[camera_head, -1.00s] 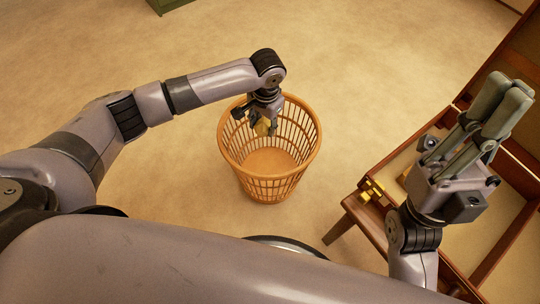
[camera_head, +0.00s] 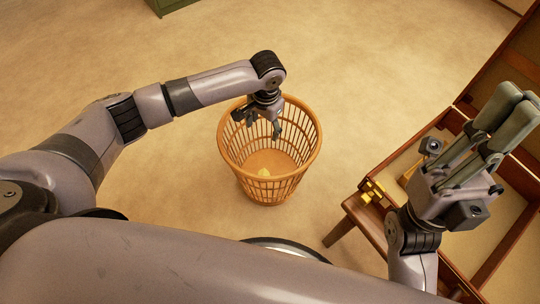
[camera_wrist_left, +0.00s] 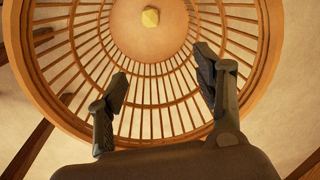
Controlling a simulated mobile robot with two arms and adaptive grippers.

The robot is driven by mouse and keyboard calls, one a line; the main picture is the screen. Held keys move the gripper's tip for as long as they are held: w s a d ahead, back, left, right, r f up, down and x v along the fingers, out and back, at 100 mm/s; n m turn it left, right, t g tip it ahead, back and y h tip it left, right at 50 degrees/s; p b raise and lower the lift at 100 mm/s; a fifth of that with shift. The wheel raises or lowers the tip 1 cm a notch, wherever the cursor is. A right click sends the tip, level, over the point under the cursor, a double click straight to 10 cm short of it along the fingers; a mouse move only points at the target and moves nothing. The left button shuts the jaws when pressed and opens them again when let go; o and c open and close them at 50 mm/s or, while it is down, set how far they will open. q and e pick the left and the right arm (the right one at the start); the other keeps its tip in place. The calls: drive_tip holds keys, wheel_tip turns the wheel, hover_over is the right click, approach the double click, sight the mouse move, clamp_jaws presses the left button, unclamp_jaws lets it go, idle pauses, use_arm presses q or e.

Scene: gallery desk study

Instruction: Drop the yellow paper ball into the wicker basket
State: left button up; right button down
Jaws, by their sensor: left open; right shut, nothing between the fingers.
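The wicker basket (camera_head: 230,150) stands upright on the floor, orange-brown with slatted sides. The yellow paper ball (camera_head: 263,172) lies inside it on the bottom. In the left wrist view the ball (camera_wrist_left: 151,17) shows against the basket's bottom, apart from the fingers. My left gripper (camera_head: 264,130) is open and empty, hanging over the basket's opening. In the left wrist view its two spread fingers (camera_wrist_left: 160,80) show in front of the basket's slats. My right gripper (camera_head: 522,98) is shut and empty, pointing up over the desk at the right.
A wooden desk (camera_head: 350,205) with an open, light-lined compartment and brass fittings (camera_head: 371,191) stands at the right, under my right arm. A green piece of furniture (camera_head: 168,5) shows at the top edge. The floor around the basket is clear.

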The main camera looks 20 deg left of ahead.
use_arm(q)
drive_tip(key=shift+r, duration=0.1)
wheel_tip(320, 180, up, 12)
drive_tip(key=shift+s+d, duration=0.15)
drive_tip(key=shift+d, duration=0.2)
idle(0.5)
